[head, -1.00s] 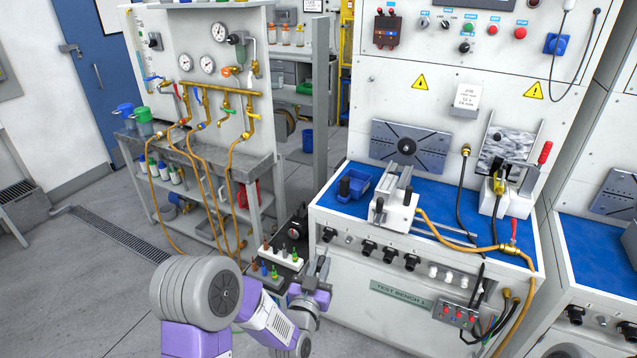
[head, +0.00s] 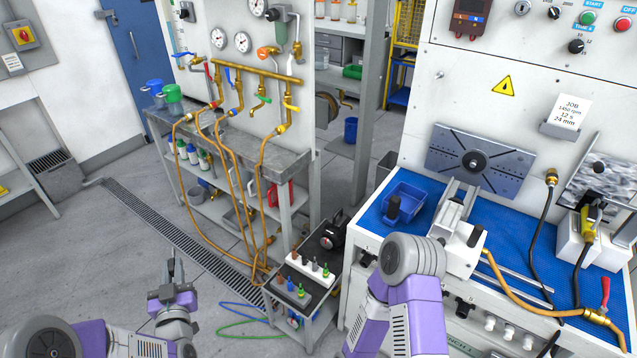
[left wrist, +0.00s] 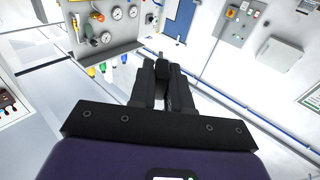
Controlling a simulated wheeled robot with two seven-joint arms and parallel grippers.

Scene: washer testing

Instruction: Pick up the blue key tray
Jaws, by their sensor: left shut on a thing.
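The blue key tray (head: 411,203) sits at the left end of the blue-topped test bench in the head view. My left gripper (head: 176,268) is far left of the tray, over the floor, pointing up and away. In the left wrist view, its fingers (left wrist: 162,80) are shut on a small dark thing (left wrist: 166,92), mostly hidden between them. My right gripper does not show; my right arm stands in front of the bench.
A grey vise-like fixture (head: 455,235) stands just right of the tray. A low cart (head: 305,285) with several small bottles stands left of the bench. The hose rack (head: 235,165) is behind it. The floor (head: 120,270) at left is open, crossed by a drain grate.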

